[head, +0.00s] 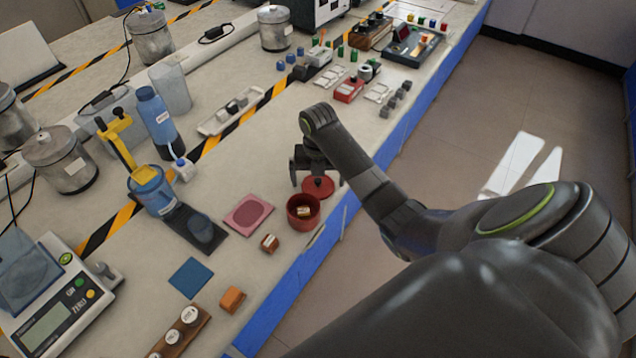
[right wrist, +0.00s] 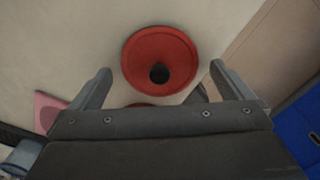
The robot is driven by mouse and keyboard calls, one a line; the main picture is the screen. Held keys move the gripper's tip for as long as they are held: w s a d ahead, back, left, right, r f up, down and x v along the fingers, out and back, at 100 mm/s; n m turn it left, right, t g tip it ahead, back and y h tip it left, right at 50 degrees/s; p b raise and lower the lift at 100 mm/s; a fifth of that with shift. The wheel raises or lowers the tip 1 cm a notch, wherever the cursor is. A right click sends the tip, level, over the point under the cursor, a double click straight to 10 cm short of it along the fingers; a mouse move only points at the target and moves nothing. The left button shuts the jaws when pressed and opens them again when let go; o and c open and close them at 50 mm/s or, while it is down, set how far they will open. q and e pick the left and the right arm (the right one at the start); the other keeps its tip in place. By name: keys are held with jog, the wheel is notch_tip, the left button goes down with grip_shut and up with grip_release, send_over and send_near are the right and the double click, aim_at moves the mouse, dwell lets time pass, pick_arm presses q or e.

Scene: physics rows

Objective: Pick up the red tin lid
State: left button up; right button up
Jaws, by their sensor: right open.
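The red tin lid (head: 318,186) lies on the bench top just behind the open red tin (head: 303,216), which has a small pale and brown item inside. In the right wrist view the lid (right wrist: 160,60) is a round red disc with a dark knob in its middle. My right gripper (head: 317,180) is above the lid, pointing down. I cannot tell the exact height above the lid. My left gripper is not in view.
An orange block (head: 232,300) is nearer. The bench's blue front edge (head: 300,268) runs close on the right. Bare bench lies left of the lid.

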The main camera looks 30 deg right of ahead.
jog(key=shift+f, duration=0.4)
jog(key=shift+c, duration=0.4)
jog(key=c, duration=0.8)
jog(key=shift+c, duration=0.2)
